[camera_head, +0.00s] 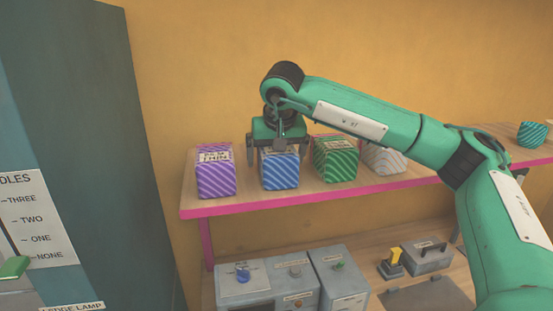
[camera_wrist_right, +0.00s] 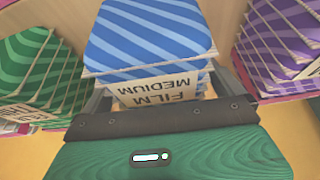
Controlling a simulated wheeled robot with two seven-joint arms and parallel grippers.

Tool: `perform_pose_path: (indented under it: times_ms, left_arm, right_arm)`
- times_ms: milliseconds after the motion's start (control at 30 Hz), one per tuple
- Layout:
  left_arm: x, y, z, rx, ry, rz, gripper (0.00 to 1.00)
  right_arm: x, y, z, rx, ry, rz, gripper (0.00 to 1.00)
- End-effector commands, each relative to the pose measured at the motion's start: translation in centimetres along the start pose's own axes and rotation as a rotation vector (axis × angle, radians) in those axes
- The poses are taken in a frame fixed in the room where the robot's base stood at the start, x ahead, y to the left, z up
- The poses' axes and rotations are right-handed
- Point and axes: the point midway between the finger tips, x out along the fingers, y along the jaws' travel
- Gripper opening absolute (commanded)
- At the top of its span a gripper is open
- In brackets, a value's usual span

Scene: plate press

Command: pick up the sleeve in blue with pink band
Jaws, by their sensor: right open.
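The blue striped sleeve (camera_head: 280,171) stands upright on the pink-edged shelf, between a purple and a green striped one. In the right wrist view the blue sleeve (camera_wrist_right: 150,38) fills the middle, with a cream label reading "FILM MEDIUM"; I cannot make out a pink band on it. My right gripper (camera_head: 278,158) is over its top from above and behind, with one finger on each side. The jaws are open, and I cannot tell whether the fingers touch it. My left gripper is not in view.
The purple sleeve (camera_head: 215,174) and green sleeve (camera_head: 336,160) stand close on either side, a white one (camera_head: 384,159) beyond the green. A teal striped item (camera_head: 532,134) is far right. Grey device boxes (camera_head: 268,286) sit on the lower shelf. A teal cabinet (camera_head: 85,130) stands at left.

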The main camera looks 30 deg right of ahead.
Motion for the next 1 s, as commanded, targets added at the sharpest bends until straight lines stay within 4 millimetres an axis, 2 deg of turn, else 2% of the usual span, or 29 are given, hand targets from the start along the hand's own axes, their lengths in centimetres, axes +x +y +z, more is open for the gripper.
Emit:
perform_pose_path:
  times_ms: [833, 867, 1000]
  left_arm:
    - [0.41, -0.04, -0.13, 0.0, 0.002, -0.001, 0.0]
    - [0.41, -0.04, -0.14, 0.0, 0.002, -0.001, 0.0]
    - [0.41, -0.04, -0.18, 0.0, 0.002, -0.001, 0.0]
  right_arm:
    - [0.46, -0.03, 0.21, -0.001, -0.001, 0.0, 0.98]
    - [0.45, -0.03, 0.21, -0.001, -0.001, 0.0, 0.96]
    - [0.45, -0.03, 0.2, -0.001, -0.001, 0.0, 0.69]
